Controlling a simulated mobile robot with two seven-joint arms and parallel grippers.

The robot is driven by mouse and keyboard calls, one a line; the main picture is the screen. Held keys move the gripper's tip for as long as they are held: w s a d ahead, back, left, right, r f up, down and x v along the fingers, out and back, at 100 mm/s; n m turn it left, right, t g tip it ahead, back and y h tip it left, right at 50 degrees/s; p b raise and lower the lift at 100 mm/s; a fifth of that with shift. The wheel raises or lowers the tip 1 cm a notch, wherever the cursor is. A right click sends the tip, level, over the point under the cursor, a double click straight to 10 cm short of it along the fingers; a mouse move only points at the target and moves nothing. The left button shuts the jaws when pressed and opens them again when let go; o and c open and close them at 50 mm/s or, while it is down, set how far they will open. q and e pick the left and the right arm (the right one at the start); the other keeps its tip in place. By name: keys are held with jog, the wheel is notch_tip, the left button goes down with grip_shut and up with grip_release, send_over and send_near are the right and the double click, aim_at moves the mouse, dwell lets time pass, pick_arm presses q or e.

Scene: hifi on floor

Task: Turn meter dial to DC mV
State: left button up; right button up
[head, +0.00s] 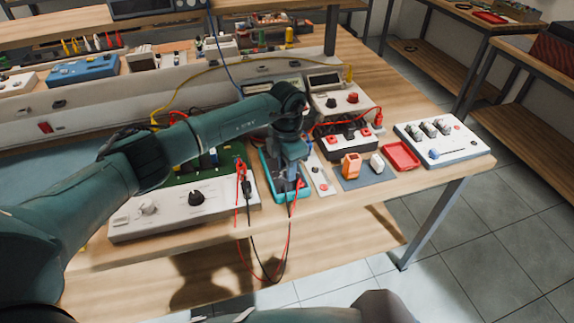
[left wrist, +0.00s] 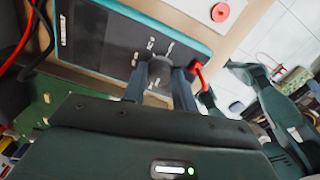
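The meter (head: 271,183) has a teal case and lies on the workbench, mostly hidden under my left gripper (head: 290,178). In the left wrist view the meter (left wrist: 113,37) shows its dark face, with pale marks around a dark round dial (left wrist: 160,71). The fingers of my left gripper (left wrist: 161,80) point down at the face, one on each side of the dial. They are apart, but I cannot tell whether they press on it. The dial's pointer and its setting cannot be read. My right gripper does not show clearly.
Red and black leads (head: 240,178) hang over the bench edge beside the meter. A white panel with a black knob (head: 196,197) stands to the left. A grey mat (head: 352,181) with small orange and white blocks, a red tray (head: 401,156) and a white switch box (head: 455,142) lie to the right.

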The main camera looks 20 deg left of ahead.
pick_arm(q)
jog(key=c, duration=0.6)
jog(key=shift+o, duration=0.2)
